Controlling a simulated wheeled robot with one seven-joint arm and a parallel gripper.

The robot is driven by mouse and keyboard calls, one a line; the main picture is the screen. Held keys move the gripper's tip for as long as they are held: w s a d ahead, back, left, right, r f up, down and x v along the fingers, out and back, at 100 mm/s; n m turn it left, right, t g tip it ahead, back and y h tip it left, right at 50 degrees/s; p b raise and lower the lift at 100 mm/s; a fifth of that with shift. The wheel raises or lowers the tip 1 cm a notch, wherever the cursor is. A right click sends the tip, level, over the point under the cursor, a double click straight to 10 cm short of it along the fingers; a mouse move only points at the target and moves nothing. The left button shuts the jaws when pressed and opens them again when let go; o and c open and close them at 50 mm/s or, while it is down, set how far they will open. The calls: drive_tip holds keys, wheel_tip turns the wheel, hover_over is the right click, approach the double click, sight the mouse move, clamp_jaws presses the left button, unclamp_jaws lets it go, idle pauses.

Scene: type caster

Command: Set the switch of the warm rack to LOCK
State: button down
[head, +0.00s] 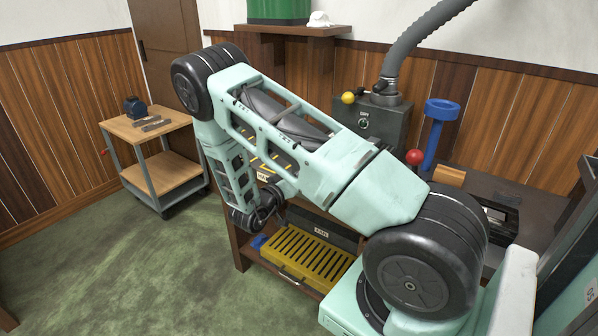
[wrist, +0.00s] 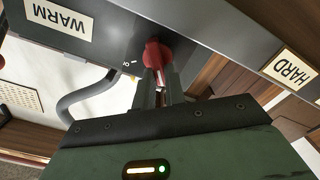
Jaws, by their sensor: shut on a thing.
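In the wrist view, a red switch (wrist: 153,52) sits on the grey face of the warm rack (wrist: 115,38). The rack's WARM label (wrist: 60,18) reads upside down at the upper left. My gripper (wrist: 160,88) is shut on the red switch, with its two dark fingers on either side of the switch's handle. Small white marks show just left of the switch, too small to read for certain. The fingers hide part of the switch, so I cannot tell its exact setting. In the head view my arm covers much of the rack area, and the fingertips are hidden.
A HARD label (wrist: 290,68) is on the grey front at the right. In the head view, a yellow slotted tray (head: 292,262) is on the lower shelf. A grey box (head: 372,125) with a hose stands behind. A small cart (head: 160,140) stands left. Green floor lies open.

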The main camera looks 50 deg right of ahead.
drive_tip(key=shift+w+f+n+p, duration=0.15)
drive_tip(key=shift+n+p, duration=0.5)
drive_tip(key=shift+n, duration=1.35)
drive_tip(key=c, duration=1.5)
unclamp_jaws()
drive_tip(key=shift+o, duration=0.2)
drive_tip(key=shift+a, duration=0.1)
drive_tip(key=s+a+b, duration=0.1)
drive_tip(key=a+b, duration=0.1)
drive_tip(key=a, duration=1.5)
drive_tip(key=shift+s+a, duration=0.15)
